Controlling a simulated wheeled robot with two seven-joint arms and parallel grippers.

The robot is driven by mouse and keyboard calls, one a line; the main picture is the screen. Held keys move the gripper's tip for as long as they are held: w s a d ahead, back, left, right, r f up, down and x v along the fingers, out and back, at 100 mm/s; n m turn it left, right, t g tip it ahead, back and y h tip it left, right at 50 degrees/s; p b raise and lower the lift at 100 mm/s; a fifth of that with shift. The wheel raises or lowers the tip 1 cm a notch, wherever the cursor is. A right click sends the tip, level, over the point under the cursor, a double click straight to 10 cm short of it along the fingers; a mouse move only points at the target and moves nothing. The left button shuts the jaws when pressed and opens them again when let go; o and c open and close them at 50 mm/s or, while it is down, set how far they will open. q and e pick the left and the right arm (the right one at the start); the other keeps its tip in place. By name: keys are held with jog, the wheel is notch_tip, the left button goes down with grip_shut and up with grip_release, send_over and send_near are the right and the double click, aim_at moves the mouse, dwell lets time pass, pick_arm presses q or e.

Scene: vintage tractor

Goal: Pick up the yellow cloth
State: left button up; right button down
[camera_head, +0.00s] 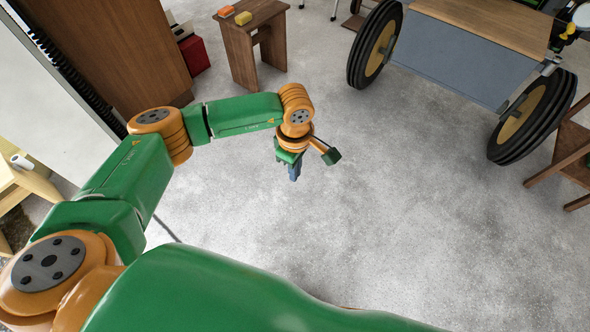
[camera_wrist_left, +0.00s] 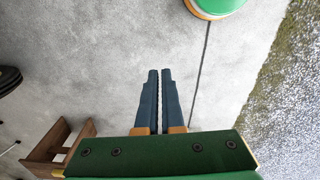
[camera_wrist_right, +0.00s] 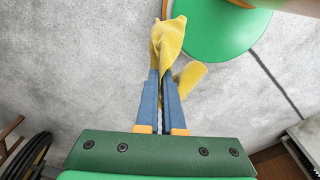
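The yellow cloth (camera_wrist_right: 168,42) shows in the right wrist view, hanging in folds at the fingertips of my right gripper (camera_wrist_right: 161,76). The fingers are shut on it, and one flap spreads to the right past them. The cloth and my right gripper do not show in the head view. My left gripper (camera_head: 294,174) hangs over the bare floor in the middle of the head view. In the left wrist view its blue fingers (camera_wrist_left: 160,74) are together with nothing between them.
A wooden stool (camera_head: 240,46) at the top holds an orange block (camera_head: 226,11) and a yellow block (camera_head: 243,18). A red box (camera_head: 194,54) stands beside a wooden cabinet (camera_head: 118,48). Large black wheels (camera_head: 533,117) stand at right. The concrete floor (camera_head: 400,210) between is clear.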

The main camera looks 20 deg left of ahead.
pick_arm(q)
jog(key=o, duration=1.4)
